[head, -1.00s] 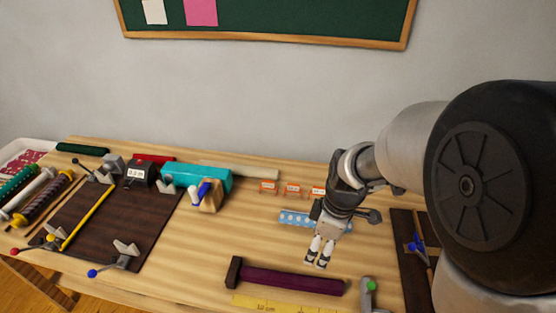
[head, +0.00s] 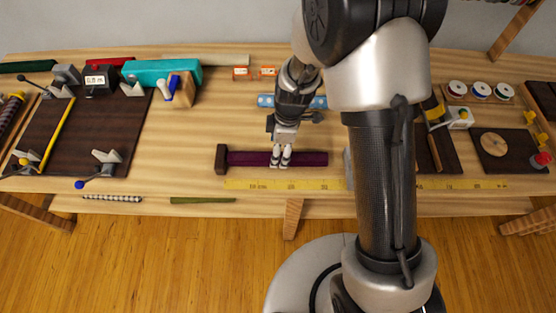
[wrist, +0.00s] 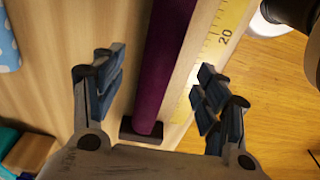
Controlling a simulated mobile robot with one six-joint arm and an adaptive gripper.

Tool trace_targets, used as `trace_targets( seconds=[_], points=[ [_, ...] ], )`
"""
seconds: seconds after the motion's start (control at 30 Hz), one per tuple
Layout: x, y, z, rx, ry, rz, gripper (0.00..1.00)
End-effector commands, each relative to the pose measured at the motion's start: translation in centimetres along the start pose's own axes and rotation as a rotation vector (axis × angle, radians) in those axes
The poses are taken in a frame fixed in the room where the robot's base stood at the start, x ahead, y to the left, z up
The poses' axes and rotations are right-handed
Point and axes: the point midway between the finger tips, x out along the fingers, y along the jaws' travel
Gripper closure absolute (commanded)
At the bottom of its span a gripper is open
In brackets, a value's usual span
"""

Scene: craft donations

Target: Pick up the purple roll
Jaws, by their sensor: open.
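The purple roll (head: 305,159) lies flat along the front of the wooden table, with a dark square end block (head: 221,159) at its left end. My gripper (head: 281,160) is over the middle of the roll in the head view. In the wrist view the roll (wrist: 163,62) runs between the two spread fingers of my gripper (wrist: 153,90). Its dark end block (wrist: 142,133) shows near the palm. The fingers are open, with clear space on both sides of the roll. I cannot tell the exact height of the fingertips above the table.
A yellow measuring tape (head: 270,184) lies along the table's front edge, just in front of the roll. A blue dotted roll (head: 265,101) lies behind my gripper. A dark board (head: 60,135) with clamps stands left. The table between board and roll is clear.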

Motion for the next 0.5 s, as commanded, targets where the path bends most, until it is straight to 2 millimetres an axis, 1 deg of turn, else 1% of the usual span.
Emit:
trace_targets(
  seconds=[0.17, 0.4, 0.5],
  points=[
    [1.2, -0.1, 0.2, 0.001, 0.0, -0.002, 0.33],
    [4.8, -0.1, 0.6, 0.0, -0.001, -0.002, 0.33],
    [5.4, -0.1, 0.5, 0.0, -0.001, -0.001, 0.33]
  ],
)
